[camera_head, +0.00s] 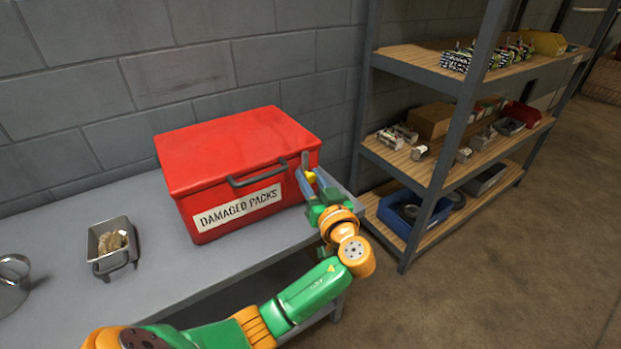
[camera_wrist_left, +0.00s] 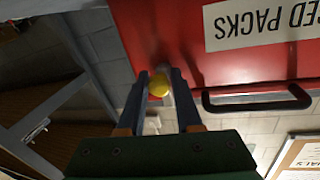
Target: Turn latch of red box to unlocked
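The red box (camera_head: 225,150), labelled DAMAGED PACKS, sits lid down on the grey table against the wall, with a dark handle (camera_head: 258,174) on its front. A yellow latch knob (camera_head: 310,177) is at the right end of the box front; it also shows in the left wrist view (camera_wrist_left: 158,87). My left gripper (camera_head: 318,170) is at the knob, its two fingers apart on either side of it. In the left wrist view the knob lies between the fingertips (camera_wrist_left: 159,74); contact is unclear. The latch's turn position is hard to tell. My right gripper is out of view.
A small metal tray (camera_head: 101,262) with a brownish item stands on the table left of the box. A round metal object (camera_head: 12,290) is at the left edge. A shelf rack (camera_head: 431,180) with parts and bins stands close right of the gripper.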

